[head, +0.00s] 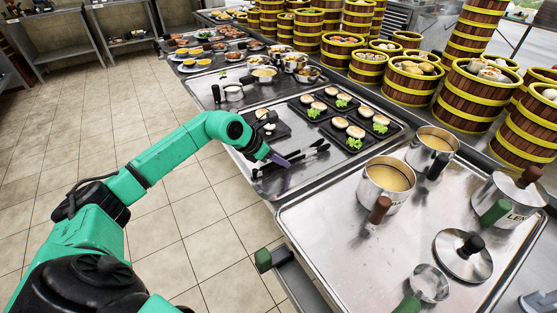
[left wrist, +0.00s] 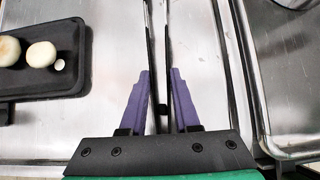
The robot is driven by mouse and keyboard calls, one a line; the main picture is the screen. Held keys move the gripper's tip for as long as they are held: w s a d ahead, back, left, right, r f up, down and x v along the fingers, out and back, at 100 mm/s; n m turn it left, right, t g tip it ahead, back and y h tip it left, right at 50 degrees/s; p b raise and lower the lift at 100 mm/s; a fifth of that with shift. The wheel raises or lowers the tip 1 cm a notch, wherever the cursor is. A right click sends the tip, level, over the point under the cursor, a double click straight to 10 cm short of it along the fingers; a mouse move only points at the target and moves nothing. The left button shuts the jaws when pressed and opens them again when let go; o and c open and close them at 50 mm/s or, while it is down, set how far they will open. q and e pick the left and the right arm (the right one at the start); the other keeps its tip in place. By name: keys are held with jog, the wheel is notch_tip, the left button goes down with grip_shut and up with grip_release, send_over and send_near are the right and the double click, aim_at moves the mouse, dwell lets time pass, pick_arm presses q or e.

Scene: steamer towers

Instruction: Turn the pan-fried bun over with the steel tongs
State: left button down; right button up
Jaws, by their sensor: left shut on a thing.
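The steel tongs (head: 308,152) have two long dark-edged arms, slightly apart, pointing away from my left gripper over the steel tray. My left gripper (head: 279,160) has purple fingers and is shut on the tongs near their closed end. In the left wrist view the tongs (left wrist: 150,40) run up from between the fingers of the gripper (left wrist: 161,75). I cannot tell whether they touch the tray. A pale bun (head: 262,114) sits on a small black plate left of the tongs. My right gripper is out of view.
Black plates (head: 355,126) with buns and lettuce lie behind the tongs. Steel pots (head: 386,184) and a lid (head: 463,256) stand on the right tray. Steamer towers (head: 468,98) line the back. Bare steel (head: 290,182) surrounds the gripper.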

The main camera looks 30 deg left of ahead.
pick_arm(q)
notch_tip(320, 180, up, 8)
jog(key=p, duration=0.5)
dwell(0.5)
